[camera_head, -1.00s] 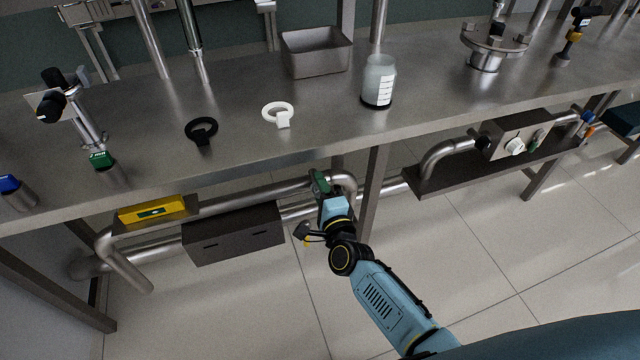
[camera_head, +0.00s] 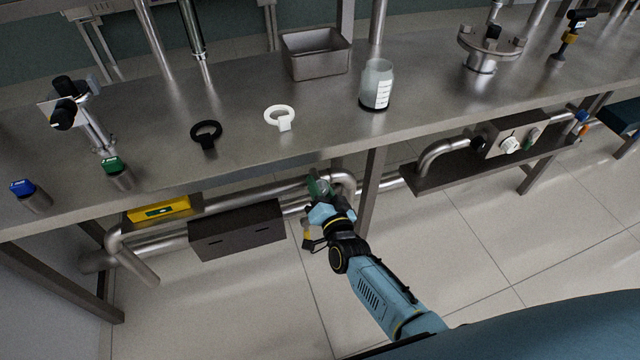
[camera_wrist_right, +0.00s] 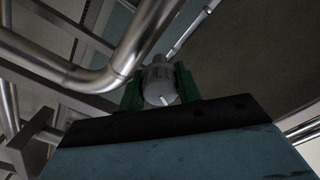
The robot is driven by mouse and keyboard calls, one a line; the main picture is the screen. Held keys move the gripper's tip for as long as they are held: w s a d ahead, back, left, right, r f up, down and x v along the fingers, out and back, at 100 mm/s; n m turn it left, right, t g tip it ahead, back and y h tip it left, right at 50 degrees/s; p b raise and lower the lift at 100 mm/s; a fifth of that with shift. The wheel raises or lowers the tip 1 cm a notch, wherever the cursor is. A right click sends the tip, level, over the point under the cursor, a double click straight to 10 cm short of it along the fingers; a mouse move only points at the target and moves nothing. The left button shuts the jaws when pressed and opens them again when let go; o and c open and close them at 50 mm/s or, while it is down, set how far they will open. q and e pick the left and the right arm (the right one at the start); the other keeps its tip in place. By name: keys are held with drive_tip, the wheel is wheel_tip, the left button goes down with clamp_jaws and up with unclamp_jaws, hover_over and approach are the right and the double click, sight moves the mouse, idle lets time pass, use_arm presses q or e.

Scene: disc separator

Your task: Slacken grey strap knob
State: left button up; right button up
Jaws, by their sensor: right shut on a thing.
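The grey strap knob (camera_wrist_right: 159,84) shows in the right wrist view, a round ribbed grey knob with a white mark near its lower edge. My right gripper (camera_wrist_right: 160,92) is shut on it, with a green finger on each side. In the head view my right gripper (camera_head: 319,188) is below the front edge of the bench, by the bend of the steel pipe. The knob is too small to make out clearly there. My left gripper is not in view.
The steel bench top (camera_head: 330,126) overhangs the gripper. A bent steel pipe (camera_head: 345,178) runs close by the hand. A dark box (camera_head: 237,230) and a yellow case (camera_head: 160,209) lie to the left. A bench leg (camera_head: 372,190) stands just right.

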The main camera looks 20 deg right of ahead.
drive_tip(key=n, duration=0.2)
drive_tip(key=shift+n+p, duration=0.3)
drive_tip(key=shift+n, duration=0.1)
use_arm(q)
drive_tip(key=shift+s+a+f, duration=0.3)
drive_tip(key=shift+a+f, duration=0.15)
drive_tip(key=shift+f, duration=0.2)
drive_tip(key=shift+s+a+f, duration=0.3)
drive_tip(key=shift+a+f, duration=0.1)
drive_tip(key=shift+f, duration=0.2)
use_arm(e)
drive_tip(key=shift+n, duration=1.2)
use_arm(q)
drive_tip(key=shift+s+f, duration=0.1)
use_arm(e)
drive_tip(key=shift+n, duration=0.3)
drive_tip(key=o, duration=1)
drive_tip(key=shift+c, duration=0.2)
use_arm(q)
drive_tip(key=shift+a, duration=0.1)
